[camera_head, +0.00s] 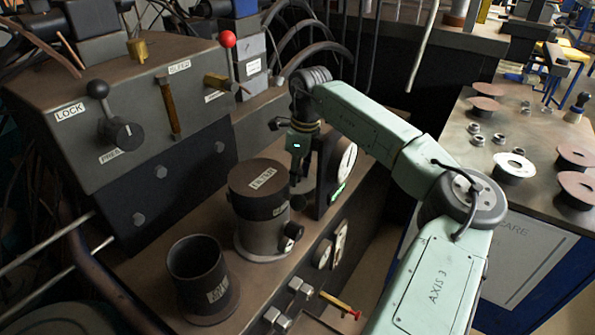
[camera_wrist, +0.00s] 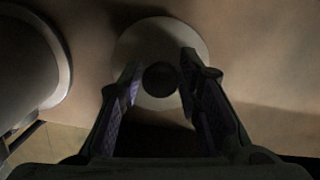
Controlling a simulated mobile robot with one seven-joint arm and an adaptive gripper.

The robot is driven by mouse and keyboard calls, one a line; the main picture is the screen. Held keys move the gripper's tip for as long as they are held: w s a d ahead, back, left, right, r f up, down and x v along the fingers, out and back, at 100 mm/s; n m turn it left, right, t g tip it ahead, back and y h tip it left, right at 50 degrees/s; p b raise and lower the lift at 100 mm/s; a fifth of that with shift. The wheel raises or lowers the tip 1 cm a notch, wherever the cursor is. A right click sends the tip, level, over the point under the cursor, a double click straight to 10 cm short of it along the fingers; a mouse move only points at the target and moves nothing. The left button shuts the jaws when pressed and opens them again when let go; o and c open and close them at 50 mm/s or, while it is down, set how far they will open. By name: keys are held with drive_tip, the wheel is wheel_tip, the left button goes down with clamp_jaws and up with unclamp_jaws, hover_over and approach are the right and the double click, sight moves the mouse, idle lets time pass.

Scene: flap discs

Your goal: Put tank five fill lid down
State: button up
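A pale round disc (camera_wrist: 135,50) with a dark round knob-like centre (camera_wrist: 160,79) shows in the wrist view; I take it for the fill lid, but no label is readable on it. My gripper (camera_wrist: 160,72) has one finger on each side of the dark centre. The fingertips are close to it, and I cannot tell if they touch. In the head view my gripper (camera_head: 297,185) points down behind the dark labelled canister (camera_head: 262,210), beside a dial. A grey round shape (camera_head: 308,187) shows there, mostly hidden by my gripper and the canister.
An open dark cup (camera_head: 200,285) stands at the front left. A control box (camera_head: 160,90) with levers, one red-knobbed, rises behind. The dial housing (camera_head: 335,175) stands close right of my gripper. A side bench (camera_head: 525,130) holds several discs and nuts.

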drive_tip(key=shift+o, duration=1.1)
drive_tip(key=shift+r, duration=0.25)
wheel_tip(320, 180, up, 12)
drive_tip(key=d+b, duration=0.1)
drive_tip(key=shift+s+d, duration=0.15)
drive_tip(key=shift+s, duration=0.15)
drive_tip(key=shift+f, duration=0.1)
